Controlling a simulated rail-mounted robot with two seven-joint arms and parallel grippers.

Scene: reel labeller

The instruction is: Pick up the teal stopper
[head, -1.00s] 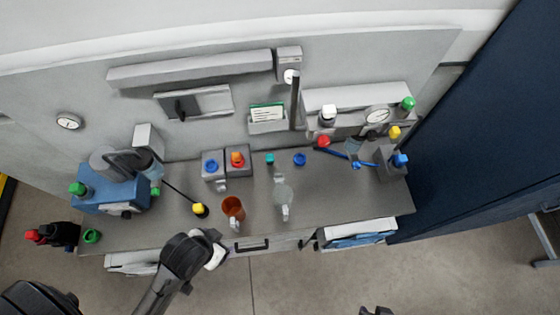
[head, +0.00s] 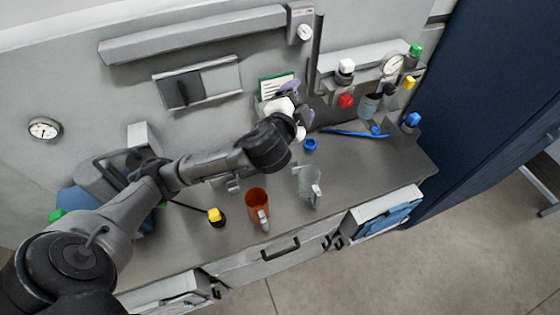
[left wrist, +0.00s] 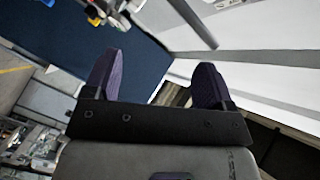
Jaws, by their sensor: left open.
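I cannot see the teal stopper now; my left arm and hand cover the part of the bench where it stood, left of the blue stopper (head: 310,145). My left gripper (head: 298,103) is in front of the back panel, above the rear of the bench, near the card holder. In the left wrist view its two purple-padded fingers (left wrist: 157,78) are wide apart with nothing between them. My right gripper is out of view.
An orange mug (head: 257,203) and a clear mug (head: 308,187) stand on the bench front. A yellow-topped item (head: 216,215) is left of them. Gauges, a red knob (head: 346,101) and a blue tool (head: 350,132) are at the right.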

